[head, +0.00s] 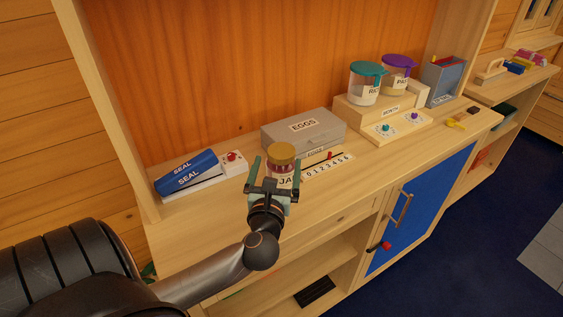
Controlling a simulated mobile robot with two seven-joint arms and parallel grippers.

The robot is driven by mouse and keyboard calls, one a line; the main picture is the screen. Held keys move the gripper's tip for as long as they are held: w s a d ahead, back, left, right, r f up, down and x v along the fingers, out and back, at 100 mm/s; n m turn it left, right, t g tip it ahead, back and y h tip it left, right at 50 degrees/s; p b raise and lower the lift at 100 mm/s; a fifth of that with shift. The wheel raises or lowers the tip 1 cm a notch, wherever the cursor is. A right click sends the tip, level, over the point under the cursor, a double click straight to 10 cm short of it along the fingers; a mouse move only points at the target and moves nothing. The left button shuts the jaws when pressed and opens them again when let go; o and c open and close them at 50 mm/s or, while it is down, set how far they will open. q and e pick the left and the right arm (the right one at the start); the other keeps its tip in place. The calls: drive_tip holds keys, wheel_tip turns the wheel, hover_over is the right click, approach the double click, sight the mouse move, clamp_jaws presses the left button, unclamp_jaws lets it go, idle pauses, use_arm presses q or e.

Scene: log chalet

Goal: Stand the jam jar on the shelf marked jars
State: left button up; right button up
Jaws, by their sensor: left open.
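The jam jar (281,151) has a gold lid and a dark red body with a white label, partly readable as "JA". It stands upright on the wooden counter in front of the grey eggs box. My left gripper (276,164) is open, with its two fingers on either side of the jar in the picture. The gripper covers the jar's lower part, so I cannot tell whether the fingers touch it. No shelf mark reading jars can be made out. My right gripper is not in view.
A blue sealer (188,172) lies left of the jar. The grey eggs box (304,131) is behind it, and a numbered strip (328,167) is to its right. Lidded canisters (364,84) stand farther right on a raised stand. A blue door (420,212) and open lower shelves (290,270) are below.

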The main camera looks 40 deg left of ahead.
sight(283, 143)
use_arm(q)
drive_tip(key=x, duration=0.3)
drive_tip(key=shift+w+a, duration=0.1)
drive_tip(key=shift+p+x, duration=0.5)
drive_tip(key=shift+x, duration=2.15)
drive_tip(key=shift+r, duration=0.1)
drive_tip(key=shift+c, duration=0.2)
clamp_jaws()
drive_tip(key=shift+w+r, duration=0.1)
drive_tip(key=shift+r, duration=0.05)
